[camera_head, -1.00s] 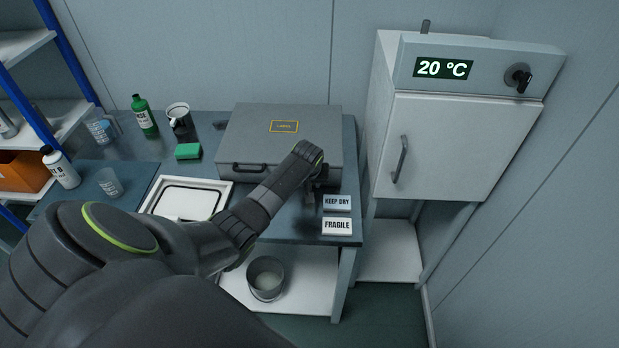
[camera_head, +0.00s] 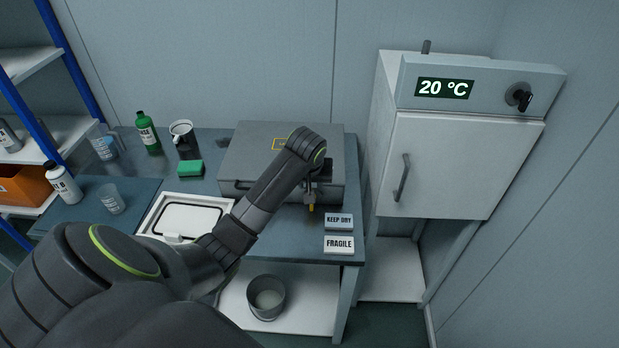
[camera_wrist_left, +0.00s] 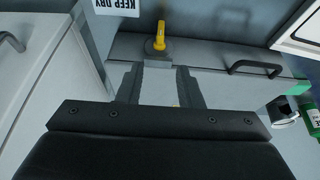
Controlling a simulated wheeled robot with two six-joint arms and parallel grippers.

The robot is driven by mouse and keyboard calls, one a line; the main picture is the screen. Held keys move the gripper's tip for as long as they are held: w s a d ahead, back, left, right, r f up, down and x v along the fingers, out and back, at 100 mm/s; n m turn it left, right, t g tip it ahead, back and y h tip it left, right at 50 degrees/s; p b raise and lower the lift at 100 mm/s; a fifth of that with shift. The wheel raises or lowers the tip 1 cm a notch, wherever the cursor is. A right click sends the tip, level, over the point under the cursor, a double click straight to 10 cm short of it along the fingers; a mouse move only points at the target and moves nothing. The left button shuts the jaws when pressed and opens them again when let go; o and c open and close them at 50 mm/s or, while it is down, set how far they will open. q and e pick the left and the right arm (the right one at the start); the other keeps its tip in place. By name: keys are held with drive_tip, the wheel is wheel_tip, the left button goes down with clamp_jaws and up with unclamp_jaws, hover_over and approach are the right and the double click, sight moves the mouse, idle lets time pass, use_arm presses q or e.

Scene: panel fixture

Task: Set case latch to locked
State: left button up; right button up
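The grey case (camera_head: 240,150) lies closed on the bench. Its yellow latch handle (camera_head: 311,208) shows just below my left gripper (camera_head: 310,190) at the right part of the case front. In the left wrist view, the yellow latch (camera_wrist_left: 159,38) stands on a small grey mount on the case (camera_wrist_left: 215,60), its lever pointing towards the top of the picture. My left gripper (camera_wrist_left: 157,78) has its two fingers apart, with nothing held between them. The latch is beyond the fingertips; contact cannot be told. No lock markings are readable. My right gripper is not in view.
KEEP DRY (camera_head: 339,221) and FRAGILE (camera_head: 339,245) blocks sit on the bench right of the latch. A white cabinet (camera_head: 445,165) stands right. The case's carry handle (camera_wrist_left: 255,68) is beside the latch.

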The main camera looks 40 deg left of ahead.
use_arm(q)
drive_tip(key=v, duration=0.3)
drive_tip(key=shift+r, duration=0.1)
idle(0.4)
